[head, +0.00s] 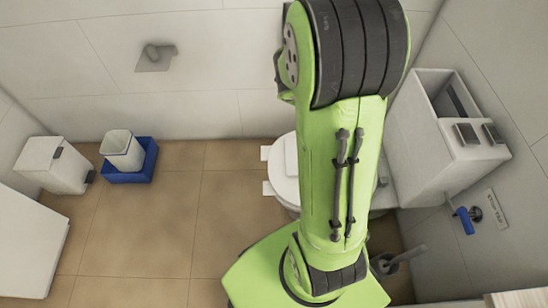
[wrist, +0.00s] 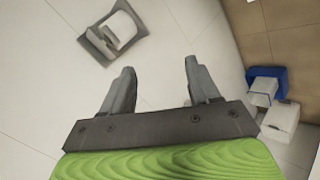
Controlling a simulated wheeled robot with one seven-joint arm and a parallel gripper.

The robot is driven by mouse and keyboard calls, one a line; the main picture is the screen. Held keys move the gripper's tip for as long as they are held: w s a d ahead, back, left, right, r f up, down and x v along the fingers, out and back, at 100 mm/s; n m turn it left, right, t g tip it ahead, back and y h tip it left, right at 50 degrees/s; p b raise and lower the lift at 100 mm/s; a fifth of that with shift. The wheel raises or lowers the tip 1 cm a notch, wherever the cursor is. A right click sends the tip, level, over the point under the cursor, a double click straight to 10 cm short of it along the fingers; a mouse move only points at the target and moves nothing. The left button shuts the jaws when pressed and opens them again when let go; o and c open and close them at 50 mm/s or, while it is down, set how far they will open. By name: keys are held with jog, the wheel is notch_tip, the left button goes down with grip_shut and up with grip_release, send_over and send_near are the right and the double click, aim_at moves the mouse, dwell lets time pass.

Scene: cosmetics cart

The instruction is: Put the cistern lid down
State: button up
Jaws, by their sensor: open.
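The white cistern (head: 412,150) stands against the right wall in the head view. Its top is open at the back, showing a dark inside. A pale flat slab (head: 291,156) lies on the round white toilet lid (head: 284,186), partly hidden by my arm; I cannot tell for certain that it is the cistern lid. My gripper (wrist: 160,72) is open in the wrist view, with nothing between its fingers, and faces the tiled wall. The head view does not show my fingers.
A wall-mounted holder (head: 155,57) is on the back wall. A white bin (head: 53,166) and a white bucket (head: 122,151) in a blue tray (head: 128,174) stand at left. A blue-handled valve (head: 465,220) juts from the right wall. Tan floor (head: 150,225) is clear in the middle.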

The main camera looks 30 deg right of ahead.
jog(key=s+a+r+m+y, duration=0.3)
jog(key=s+a+r, duration=0.4)
jog(key=a, duration=0.3)
jog(key=s+a+r+m+g+y, duration=0.1)
jog(key=s+a, duration=0.4)
jog(key=s, duration=0.2)
jog(key=s+a+r+m+g+y, duration=0.1)
jog(key=s+a+m, duration=0.1)
jog(key=s+a, duration=0.3)
jog(key=s, duration=0.3)
jog(key=shift+r+m+y, duration=0.25)
jog(key=shift+m+y, duration=0.05)
